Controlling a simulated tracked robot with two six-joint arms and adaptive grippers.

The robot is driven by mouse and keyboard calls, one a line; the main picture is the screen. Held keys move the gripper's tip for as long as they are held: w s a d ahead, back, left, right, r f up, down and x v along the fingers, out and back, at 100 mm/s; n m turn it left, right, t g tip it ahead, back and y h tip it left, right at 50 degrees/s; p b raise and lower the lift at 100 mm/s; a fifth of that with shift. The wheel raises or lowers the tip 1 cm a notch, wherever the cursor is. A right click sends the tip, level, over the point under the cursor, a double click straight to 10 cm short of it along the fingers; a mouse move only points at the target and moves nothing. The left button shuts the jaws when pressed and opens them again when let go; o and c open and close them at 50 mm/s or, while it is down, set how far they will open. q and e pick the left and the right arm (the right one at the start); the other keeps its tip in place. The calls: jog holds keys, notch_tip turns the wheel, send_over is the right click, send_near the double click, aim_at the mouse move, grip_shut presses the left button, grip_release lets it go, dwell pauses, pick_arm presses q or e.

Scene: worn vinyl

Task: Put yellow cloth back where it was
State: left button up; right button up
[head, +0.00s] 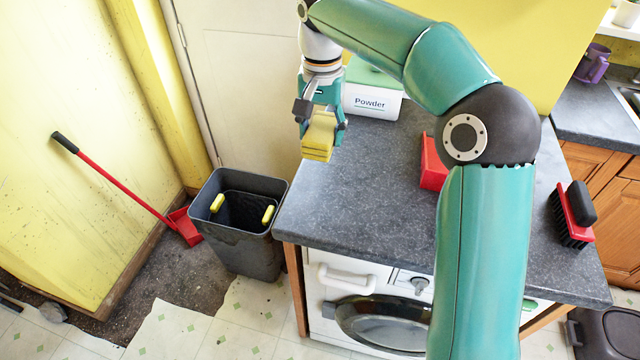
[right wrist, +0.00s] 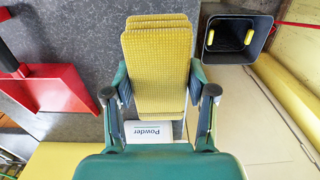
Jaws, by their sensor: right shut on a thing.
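The yellow cloth (head: 319,138) is a folded, textured stack held in my right gripper (head: 321,118). In the head view the gripper points down, with the cloth above the left part of the grey worktop (head: 340,200), near its left edge. In the right wrist view the cloth (right wrist: 158,70) fills the middle, between the two fingers of the gripper (right wrist: 160,92), which are closed on its sides. I cannot tell whether the cloth touches the worktop. My left gripper does not show.
A white Powder box (head: 372,102) stands behind the gripper. A red item (head: 432,165) is partly behind my arm. A red and black brush (head: 573,215) lies at the worktop's right. A grey bin (head: 245,247) stands on the floor left of the washing machine (head: 380,318).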

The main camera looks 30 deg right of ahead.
aim_at(321, 193)
notch_tip(321, 193, down, 15)
dwell(0.4)
jog(key=shift+f+b, duration=0.15)
jog(key=shift+b, duration=0.15)
jog(key=o, duration=1)
notch_tip(321, 193, up, 12)
jog(key=shift+r+p, duration=0.15)
jog(key=shift+p, duration=0.2)
